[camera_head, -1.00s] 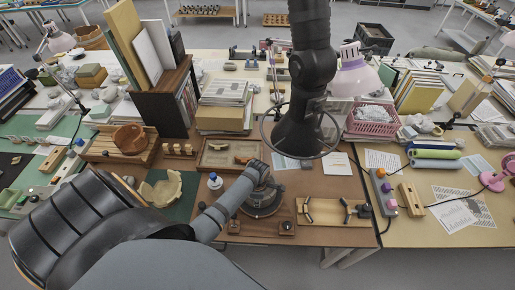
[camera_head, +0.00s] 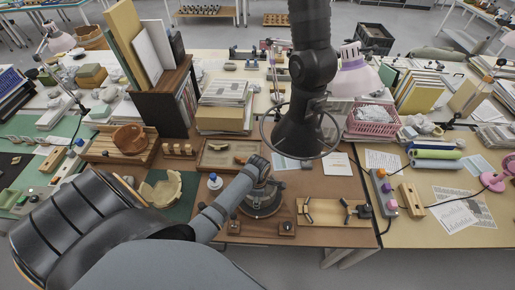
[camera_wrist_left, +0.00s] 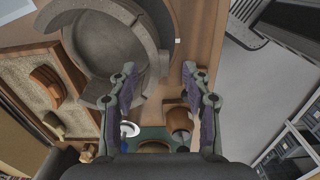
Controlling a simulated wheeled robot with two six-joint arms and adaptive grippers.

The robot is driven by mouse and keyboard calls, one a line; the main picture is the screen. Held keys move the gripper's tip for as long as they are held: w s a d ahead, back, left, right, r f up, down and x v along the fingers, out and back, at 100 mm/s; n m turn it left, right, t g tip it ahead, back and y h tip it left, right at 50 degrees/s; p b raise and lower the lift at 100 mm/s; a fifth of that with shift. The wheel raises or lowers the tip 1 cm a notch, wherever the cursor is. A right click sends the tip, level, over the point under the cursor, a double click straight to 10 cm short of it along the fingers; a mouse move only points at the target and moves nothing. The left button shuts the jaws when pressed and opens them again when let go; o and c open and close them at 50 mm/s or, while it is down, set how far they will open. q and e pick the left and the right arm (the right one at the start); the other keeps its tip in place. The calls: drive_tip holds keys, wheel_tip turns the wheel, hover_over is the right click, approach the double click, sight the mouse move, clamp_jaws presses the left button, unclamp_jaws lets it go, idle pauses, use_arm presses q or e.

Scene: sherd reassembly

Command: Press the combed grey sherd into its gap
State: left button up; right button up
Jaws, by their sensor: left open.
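A grey round vessel (camera_head: 262,203) stands on a dark round base on the brown work board, partly hidden by my left gripper (camera_head: 258,168). In the left wrist view the vessel (camera_wrist_left: 98,48) shows from above, with a thick, stepped grey wall on its right side. My left gripper (camera_wrist_left: 159,78) is open, its two fingers apart, with nothing seen held between them; the vessel's lower right edge lies just beyond the fingertips. I cannot make out the combed grey sherd as a separate piece. My right gripper is not in view.
A shallow tray (camera_head: 204,164) left of the vessel holds brown sherds (camera_head: 218,147). A wooden tray (camera_head: 327,221) lies right. A black hood with a ring (camera_head: 300,135) hangs over the bench.

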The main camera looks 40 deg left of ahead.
use_arm(q)
wheel_tip(320, 180, up, 9)
drive_tip(key=shift+r, duration=0.2)
drive_tip(key=shift+s, duration=0.15)
idle(0.6)
